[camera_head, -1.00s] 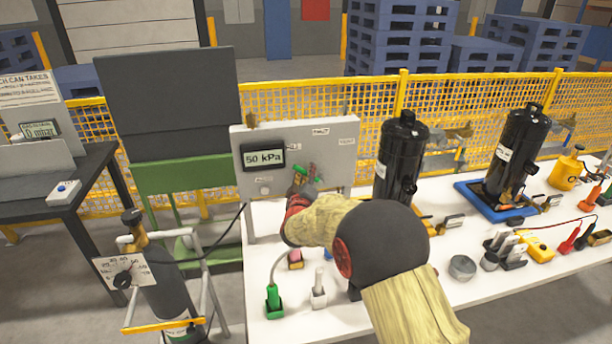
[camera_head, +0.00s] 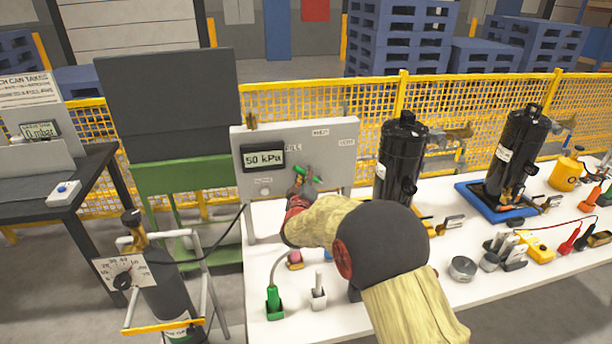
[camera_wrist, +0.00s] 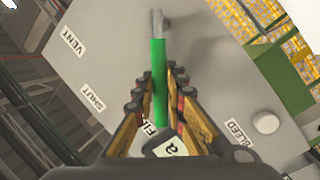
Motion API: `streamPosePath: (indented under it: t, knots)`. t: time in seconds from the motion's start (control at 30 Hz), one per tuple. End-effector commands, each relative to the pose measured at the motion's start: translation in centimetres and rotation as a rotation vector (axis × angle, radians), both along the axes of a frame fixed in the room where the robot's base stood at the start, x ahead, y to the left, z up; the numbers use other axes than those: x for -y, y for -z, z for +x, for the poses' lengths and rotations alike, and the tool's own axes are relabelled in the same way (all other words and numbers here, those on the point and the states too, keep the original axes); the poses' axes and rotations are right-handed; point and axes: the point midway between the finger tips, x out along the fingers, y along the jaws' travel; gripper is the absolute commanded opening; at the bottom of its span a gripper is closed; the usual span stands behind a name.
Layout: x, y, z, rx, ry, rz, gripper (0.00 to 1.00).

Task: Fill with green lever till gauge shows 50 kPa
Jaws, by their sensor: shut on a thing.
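The grey panel (camera_head: 325,160) has a digital gauge (camera_head: 263,158) that reads 50 kPa. The green lever (camera_head: 314,180) is on the panel's front, below the gauge's right side, partly hidden by my gripper (camera_head: 298,194) in the head view. In the wrist view, the green lever (camera_wrist: 160,70) runs between the fingers of my gripper (camera_wrist: 158,92), which is shut on it. Its grey end points up the picture. The label between the fingers is partly covered and appears to read FILL. VENT, SHUT and BLEED labels also show, with a round white button (camera_wrist: 265,122) near BLEED.
A gas cylinder (camera_head: 165,285) in a frame stands left of the white table (camera_head: 258,240). Black tanks (camera_head: 398,160), green and white plugs, and several small tools crowd the table. My arm covers part of the front. A yellow mesh fence (camera_head: 450,100) runs behind.

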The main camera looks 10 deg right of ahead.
Motion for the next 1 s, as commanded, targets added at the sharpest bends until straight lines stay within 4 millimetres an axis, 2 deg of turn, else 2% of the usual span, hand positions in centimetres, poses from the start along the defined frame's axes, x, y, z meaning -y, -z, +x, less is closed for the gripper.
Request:
streamPosePath:
  t: [0.57, 1.0]
  knots:
    - [0.3, -0.4, 0.0, 0.000, 0.000, 0.051, 0.00]
    - [2.3, -2.0, 0.0, -0.001, 0.002, 0.384, 0.00]
